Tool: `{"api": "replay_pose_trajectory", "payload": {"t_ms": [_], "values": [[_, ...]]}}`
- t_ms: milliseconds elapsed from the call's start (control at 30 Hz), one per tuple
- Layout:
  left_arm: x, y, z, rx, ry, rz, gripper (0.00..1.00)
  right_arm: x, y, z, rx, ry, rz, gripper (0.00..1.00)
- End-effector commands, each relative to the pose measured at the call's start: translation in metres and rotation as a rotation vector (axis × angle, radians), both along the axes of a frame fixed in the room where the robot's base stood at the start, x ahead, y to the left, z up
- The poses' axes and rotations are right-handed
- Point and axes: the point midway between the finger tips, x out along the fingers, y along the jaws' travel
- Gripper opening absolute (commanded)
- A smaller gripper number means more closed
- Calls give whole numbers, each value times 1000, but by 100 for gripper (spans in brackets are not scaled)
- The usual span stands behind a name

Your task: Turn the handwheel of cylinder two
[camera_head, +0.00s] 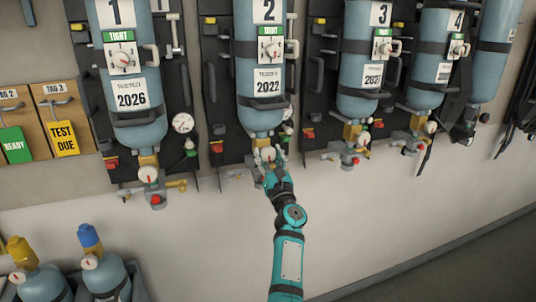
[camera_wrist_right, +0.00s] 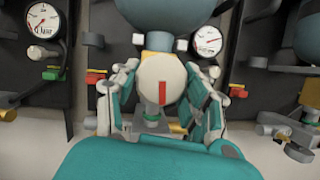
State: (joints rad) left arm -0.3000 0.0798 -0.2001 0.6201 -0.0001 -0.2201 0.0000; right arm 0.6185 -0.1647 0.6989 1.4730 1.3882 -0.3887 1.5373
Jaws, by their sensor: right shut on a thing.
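Cylinder two (camera_head: 262,95) is a blue-grey bottle strapped upright to a dark wall panel, with a white "2" label, a green "TIGHT" tag and a "2022" label. Its handwheel (camera_wrist_right: 161,81) is a round white knob with a red mark that stands upright in the right wrist view. My right gripper (camera_head: 268,157) reaches up to the valve under cylinder two. In the right wrist view its fingers (camera_wrist_right: 161,90) are closed on the handwheel from both sides. My left gripper is not in view.
Cylinder one (camera_head: 138,115) hangs to the left, cylinders three (camera_head: 362,65) and four (camera_head: 430,60) to the right, each with valves below. Gauges (camera_wrist_right: 207,40) flank the valve. Small bottles (camera_head: 103,275) stand at lower left. The wall below is bare.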

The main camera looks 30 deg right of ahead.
Motion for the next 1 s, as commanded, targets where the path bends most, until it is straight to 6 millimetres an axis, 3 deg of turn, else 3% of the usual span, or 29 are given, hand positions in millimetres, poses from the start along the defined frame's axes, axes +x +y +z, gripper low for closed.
{"api": "replay_pose_trajectory", "payload": {"t_ms": [300, 800, 833, 1000], "values": [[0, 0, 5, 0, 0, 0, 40, 0, 0, 1, 103, -25, 1, 13], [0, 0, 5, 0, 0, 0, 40, 0, 0, 1, 118, -30, 0, 13], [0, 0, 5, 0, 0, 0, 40, 0, 0, 1, 118, -30, 0, 47], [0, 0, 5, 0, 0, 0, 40, 0, 0, 1, 117, -30, 0, 69]]}}
